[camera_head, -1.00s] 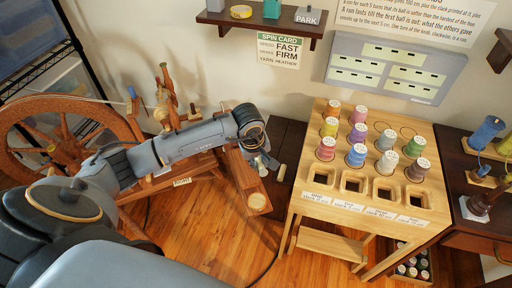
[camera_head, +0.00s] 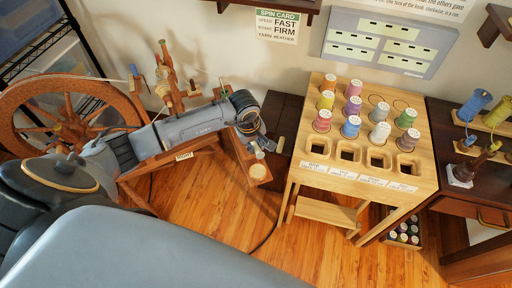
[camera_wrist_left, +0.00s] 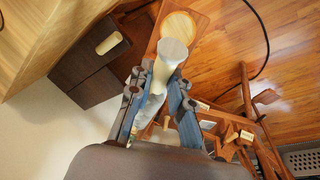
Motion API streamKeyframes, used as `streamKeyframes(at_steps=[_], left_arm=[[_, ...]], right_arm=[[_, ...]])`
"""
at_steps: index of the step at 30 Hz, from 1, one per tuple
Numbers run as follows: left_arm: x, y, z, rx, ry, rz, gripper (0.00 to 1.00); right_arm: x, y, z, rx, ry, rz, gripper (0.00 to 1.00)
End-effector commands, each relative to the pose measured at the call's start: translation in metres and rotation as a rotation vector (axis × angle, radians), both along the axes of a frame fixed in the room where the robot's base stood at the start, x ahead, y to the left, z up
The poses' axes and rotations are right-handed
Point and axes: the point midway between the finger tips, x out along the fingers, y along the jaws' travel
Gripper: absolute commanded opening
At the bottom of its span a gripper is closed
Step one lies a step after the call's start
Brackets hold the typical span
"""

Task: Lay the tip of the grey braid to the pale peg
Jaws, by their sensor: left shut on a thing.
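My left gripper (camera_head: 258,145) is over the front end of the spinning wheel's wooden bench. In the left wrist view the left gripper (camera_wrist_left: 158,92) is shut on a pale grey, rounded length that looks like the grey braid (camera_wrist_left: 173,51); its blunt end sticks out past the fingertips. A short pale peg (camera_head: 280,145) is on the dark surface to the right of the gripper; it also shows in the left wrist view (camera_wrist_left: 109,43). The braid and this peg are apart. The rest of the braid is hidden by the gripper. My right gripper is not in view.
A round pale disc (camera_head: 258,171) is set in the bench end (camera_head: 248,160). The spinning wheel (camera_head: 70,110) stands at left. A light wooden rack (camera_head: 425,160) with several coloured spools stands at right. Bare floor (camera_head: 215,205) lies in front.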

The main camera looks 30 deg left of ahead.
Motion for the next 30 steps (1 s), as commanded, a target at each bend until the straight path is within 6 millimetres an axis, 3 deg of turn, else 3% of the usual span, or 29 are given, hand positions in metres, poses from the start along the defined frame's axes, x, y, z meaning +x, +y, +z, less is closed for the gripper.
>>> streamKeyframes(at_steps=[15, 30], left_arm=[[0.031, 0.036, -0.022, 0.002, -0.001, 0.0, 0.0], [0.039, 0.045, -0.023, 0.0, 0.0, -0.001, 0.0]], right_arm=[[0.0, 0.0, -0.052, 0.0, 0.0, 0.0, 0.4], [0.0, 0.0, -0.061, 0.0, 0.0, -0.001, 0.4]])
